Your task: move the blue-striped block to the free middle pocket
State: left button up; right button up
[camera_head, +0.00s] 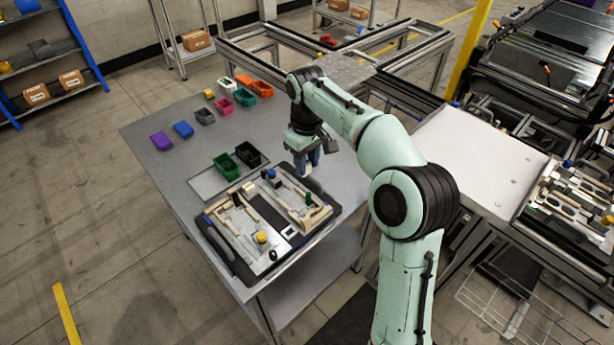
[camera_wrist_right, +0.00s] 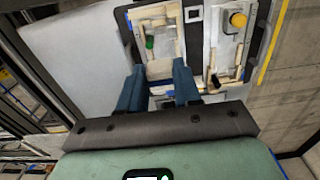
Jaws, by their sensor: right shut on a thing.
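My right gripper (camera_head: 306,166) is over the far right edge of the pallet (camera_head: 212,235) on the grey table. In the right wrist view its two blue fingers (camera_wrist_right: 158,88) are shut on a pale beige block (camera_wrist_right: 159,69). Its stripe is not clear, so I cannot confirm that it is the blue-striped block. The pallet has pale fixtures on its left and right sides, with a dark strip (camera_head: 267,209) between them. I cannot tell whether this strip is the middle pocket. My left gripper is not in view.
A green bin (camera_head: 226,166) and a black bin (camera_head: 249,154) stand just behind the pallet. Several coloured bins line the table's back. A yellow knob (camera_head: 262,237) and a green peg (camera_head: 309,198) stand up from the pallet. A second loaded pallet (camera_head: 580,205) is at right.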

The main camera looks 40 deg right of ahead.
notch_tip(320, 180, up, 2)
jog(key=shift+r, duration=0.2)
jog(key=s+a+f+b, duration=0.1)
jog(key=a+f+b, duration=0.1)
jog(key=f, duration=0.3)
jog(key=s+a+f+b, duration=0.1)
jog(key=a+f+b, duration=0.1)
jog(key=f, duration=0.4)
jog(key=s+a+f+b, duration=0.1)
jog(key=a+f+b, duration=0.2)
jog(key=f, duration=0.2)
jog(key=shift+s+a+f, duration=0.1)
jog(key=shift+a+f, duration=0.05)
jog(key=shift+a, duration=0.25)
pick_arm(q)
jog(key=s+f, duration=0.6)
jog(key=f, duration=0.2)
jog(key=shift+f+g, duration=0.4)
pick_arm(e)
jog(key=shift+f, duration=0.35)
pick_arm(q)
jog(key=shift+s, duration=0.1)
pick_arm(e)
jog(key=shift+f, duration=0.1)
pick_arm(q)
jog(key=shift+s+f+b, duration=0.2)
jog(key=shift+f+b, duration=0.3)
jog(key=shift+b, duration=0.1)
pick_arm(e)
jog(key=shift+f, duration=0.75)
